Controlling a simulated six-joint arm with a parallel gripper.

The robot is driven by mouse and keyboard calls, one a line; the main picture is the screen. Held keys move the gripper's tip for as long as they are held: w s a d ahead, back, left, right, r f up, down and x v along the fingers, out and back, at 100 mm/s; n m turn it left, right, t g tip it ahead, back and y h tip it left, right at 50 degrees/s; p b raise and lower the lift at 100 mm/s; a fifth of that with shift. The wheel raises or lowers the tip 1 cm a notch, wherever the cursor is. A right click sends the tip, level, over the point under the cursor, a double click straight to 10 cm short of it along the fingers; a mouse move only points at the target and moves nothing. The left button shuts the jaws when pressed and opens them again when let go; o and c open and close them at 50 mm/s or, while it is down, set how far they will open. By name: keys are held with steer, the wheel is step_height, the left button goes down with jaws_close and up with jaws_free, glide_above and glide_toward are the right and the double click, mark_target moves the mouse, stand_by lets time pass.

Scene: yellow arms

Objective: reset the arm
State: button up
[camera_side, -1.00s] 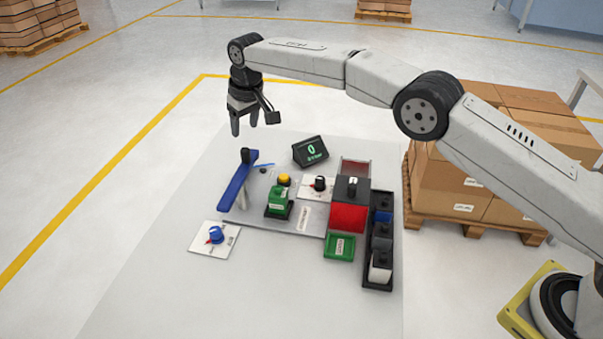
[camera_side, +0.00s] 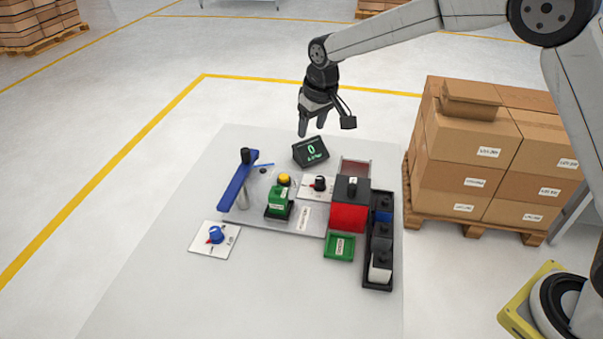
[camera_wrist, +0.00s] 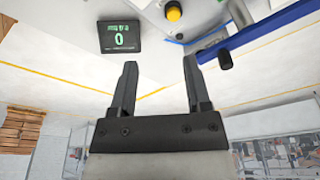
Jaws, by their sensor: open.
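My gripper (camera_side: 311,129) hangs in the air at the far edge of the white table (camera_side: 150,290), above and just behind the small black display (camera_side: 310,151). In the wrist view my gripper (camera_wrist: 159,75) has its two dark fingers apart with nothing between them.
On the table are a blue lever bar (camera_side: 238,182), a yellow button (camera_side: 284,179), a green block (camera_side: 278,195), a red box (camera_side: 348,216), a green tray (camera_side: 339,246), a black rack (camera_side: 378,262) and a blue knob (camera_side: 216,234). Stacked cartons (camera_side: 470,150) stand at right.

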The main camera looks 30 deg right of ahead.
steer(key=s+d+f, duration=0.1)
steer(key=s+d, duration=0.2)
steer(key=s, duration=0.6)
steer(key=s+d+f+m, duration=0.1)
steer(key=s+d+f, duration=0.1)
steer(key=s, duration=0.7)
steer(key=s+d+f, duration=0.2)
steer(key=s+d, duration=0.2)
steer(key=s, duration=0.5)
steer(key=shift+s+d+m, duration=0.2)
steer(key=shift+d+m, duration=0.05)
steer(key=shift+m, duration=0.05)
